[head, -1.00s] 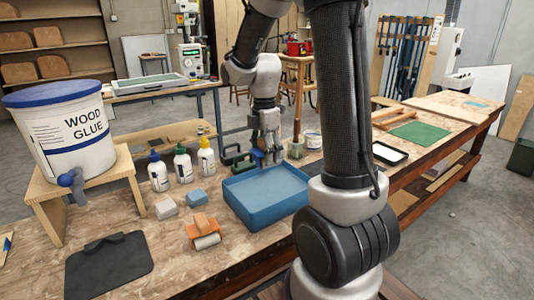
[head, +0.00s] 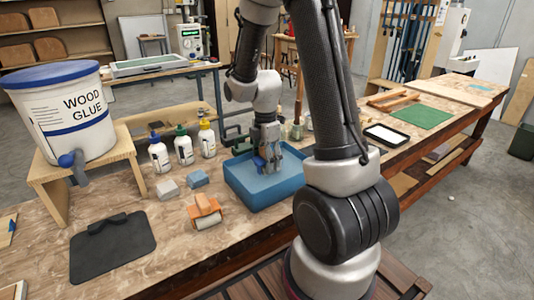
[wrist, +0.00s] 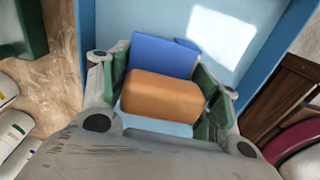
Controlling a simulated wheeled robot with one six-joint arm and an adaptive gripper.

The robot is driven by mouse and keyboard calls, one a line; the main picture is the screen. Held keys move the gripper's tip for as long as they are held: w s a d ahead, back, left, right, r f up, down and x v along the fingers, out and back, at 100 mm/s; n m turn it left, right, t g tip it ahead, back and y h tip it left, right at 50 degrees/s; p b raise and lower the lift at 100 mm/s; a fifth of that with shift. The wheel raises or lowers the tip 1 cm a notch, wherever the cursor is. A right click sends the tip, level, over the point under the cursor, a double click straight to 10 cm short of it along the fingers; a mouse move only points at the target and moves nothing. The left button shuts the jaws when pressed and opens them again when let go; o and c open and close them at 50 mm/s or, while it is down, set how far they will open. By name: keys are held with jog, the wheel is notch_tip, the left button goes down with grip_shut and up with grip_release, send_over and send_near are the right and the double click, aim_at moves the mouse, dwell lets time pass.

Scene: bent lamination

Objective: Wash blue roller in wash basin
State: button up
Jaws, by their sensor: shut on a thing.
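The wash basin (head: 268,196) is a blue open-topped tray on the workbench, and its light blue inside fills the top of the wrist view (wrist: 290,42). My gripper (head: 270,163) points down into the basin area, near its back. In the wrist view my gripper (wrist: 165,92) has its green-padded fingers on either side of the blue roller, which shows an orange-brown block and a blue part (wrist: 160,55) beyond it. The roller is over or inside the basin. Its underside is hidden, so I cannot tell whether it touches the bottom.
An orange roller (head: 205,211) with a white roll lies left of the basin. Grey and blue blocks (head: 197,178), several glue bottles (head: 184,146) and a wood glue bucket (head: 65,115) stand further left. A black mat (head: 110,248) lies at front left. A green sheet (head: 422,117) lies right.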

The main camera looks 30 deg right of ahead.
aim_at(259, 162)
jog(key=shift+f, duration=0.45)
jog(key=shift+d, duration=1.5)
jog(key=shift+s+a, duration=0.1)
jog(key=shift+a, duration=2.9)
jog(key=shift+d, duration=0.1)
jog(key=shift+d, duration=2.9)
